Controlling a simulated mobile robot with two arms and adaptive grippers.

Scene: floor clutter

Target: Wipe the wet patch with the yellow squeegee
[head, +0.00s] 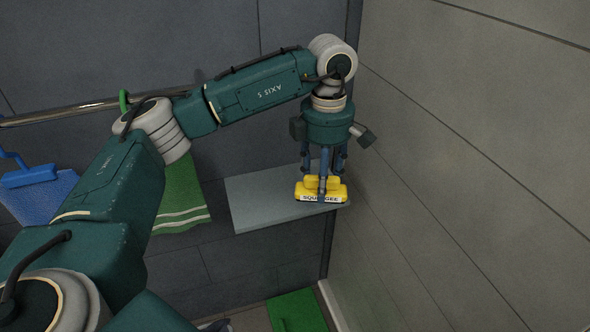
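The yellow squeegee (334,193), with a dark-lettered label on its front, is at the right end of a grey wall shelf (260,204), close to the corner. My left gripper (323,182) points straight down over it, and its blue fingers reach down around the squeegee's upper part. One finger overlaps its front. I cannot tell whether the fingers press on it, or whether the squeegee rests on the shelf or is just above it. I see no wet patch in this view. My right gripper is not in view.
A grey tiled wall (505,150) stands close on the right of the gripper. A metal rail (65,113) carries a green striped towel (180,205). A green item (297,312) lies low near the corner.

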